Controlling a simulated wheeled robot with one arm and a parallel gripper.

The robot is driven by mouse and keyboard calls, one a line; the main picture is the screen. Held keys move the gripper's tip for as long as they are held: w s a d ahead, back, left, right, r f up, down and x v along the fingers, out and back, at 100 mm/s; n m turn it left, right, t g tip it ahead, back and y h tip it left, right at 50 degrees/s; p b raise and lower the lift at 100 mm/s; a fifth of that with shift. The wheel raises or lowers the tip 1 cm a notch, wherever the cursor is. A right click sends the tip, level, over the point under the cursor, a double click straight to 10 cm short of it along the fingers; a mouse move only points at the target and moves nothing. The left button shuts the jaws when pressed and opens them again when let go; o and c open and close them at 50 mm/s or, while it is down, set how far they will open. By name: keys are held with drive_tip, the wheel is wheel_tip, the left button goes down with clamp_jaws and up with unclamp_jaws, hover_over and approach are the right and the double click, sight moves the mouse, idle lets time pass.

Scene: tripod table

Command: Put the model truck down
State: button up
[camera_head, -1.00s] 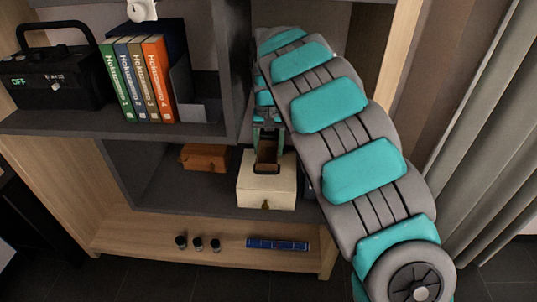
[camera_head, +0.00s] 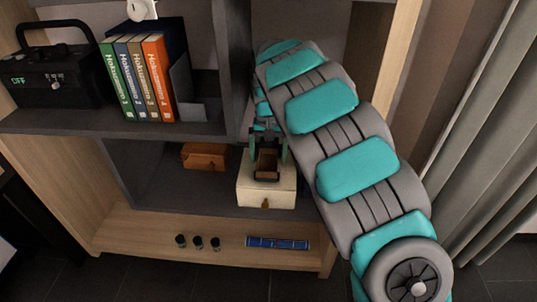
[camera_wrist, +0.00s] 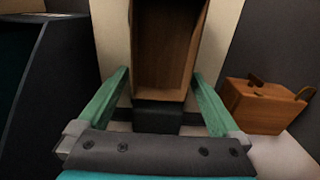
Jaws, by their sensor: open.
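The model truck (camera_head: 267,161), with a brown open bed and dark parts, rests on top of a cream box (camera_head: 267,195) on the middle shelf. In the wrist view the truck (camera_wrist: 170,50) is at top centre, its bed facing me and a dark block at its near end. My gripper (camera_head: 268,150) is open, with one green finger on each side of the truck. In the wrist view, gaps show between the fingers (camera_wrist: 162,90) and the dark block. The truck's far end is out of the wrist view.
An orange-brown case (camera_head: 205,155) stands left of the cream box; it is at right in the wrist view (camera_wrist: 265,105). Books (camera_head: 140,78) and a black radio (camera_head: 58,75) fill the shelf above. Small dark jars (camera_head: 198,243) and a blue box (camera_head: 277,243) sit below.

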sight(268, 157)
wheel_tip(268, 157, up, 7)
drive_tip(key=shift+w+f, duration=0.1)
drive_tip(key=shift+r, duration=0.5)
drive_tip(key=shift+s, duration=0.2)
